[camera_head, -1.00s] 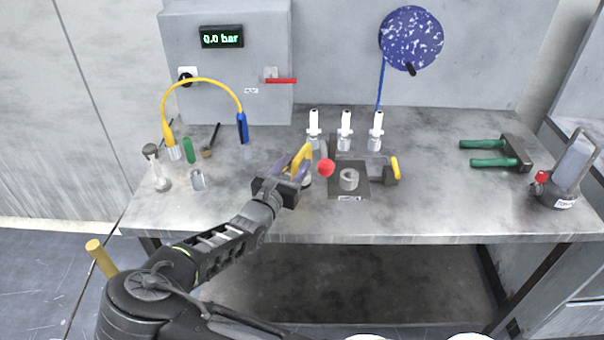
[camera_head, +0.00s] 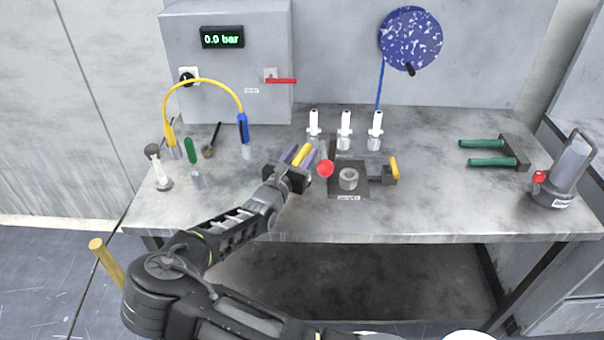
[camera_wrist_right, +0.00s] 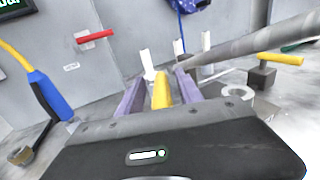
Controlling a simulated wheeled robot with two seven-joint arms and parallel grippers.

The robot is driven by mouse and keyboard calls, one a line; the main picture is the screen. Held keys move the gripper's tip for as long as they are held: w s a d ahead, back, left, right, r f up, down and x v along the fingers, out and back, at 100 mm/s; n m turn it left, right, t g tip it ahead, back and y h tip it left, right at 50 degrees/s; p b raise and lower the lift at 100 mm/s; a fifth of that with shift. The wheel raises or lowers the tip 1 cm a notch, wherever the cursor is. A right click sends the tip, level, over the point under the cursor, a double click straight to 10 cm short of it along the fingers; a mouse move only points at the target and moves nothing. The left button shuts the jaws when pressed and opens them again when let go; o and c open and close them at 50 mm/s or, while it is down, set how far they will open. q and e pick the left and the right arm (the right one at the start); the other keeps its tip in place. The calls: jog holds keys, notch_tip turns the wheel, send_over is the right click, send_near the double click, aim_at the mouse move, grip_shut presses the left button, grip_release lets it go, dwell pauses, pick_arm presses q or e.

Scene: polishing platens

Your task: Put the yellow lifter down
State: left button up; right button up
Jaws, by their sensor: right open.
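The yellow lifter (camera_head: 302,155) is at the middle of the bench, left of the red ball knob. My right gripper (camera_head: 300,153) is around it, with its purple fingers spread. In the right wrist view, the lifter (camera_wrist_right: 161,90) shows as a yellow bar between the two fingers (camera_wrist_right: 158,88), with a visible gap on each side. The gripper body hides the lifter's lower end, so I cannot tell what it rests on. My left gripper is not in view.
A red ball knob (camera_head: 325,169) on a grey rod is close right of the gripper. White-topped bottles (camera_head: 345,130) stand behind. A grey ring (camera_head: 348,179) sits on a dark plate (camera_head: 340,193). The front left of the bench (camera_head: 180,215) is clear.

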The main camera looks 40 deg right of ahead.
jog(key=shift+c, duration=0.2)
grip_shut()
dwell(0.4)
dwell(0.9)
jog(key=shift+w+r, duration=0.1)
jog(key=shift+r, duration=0.05)
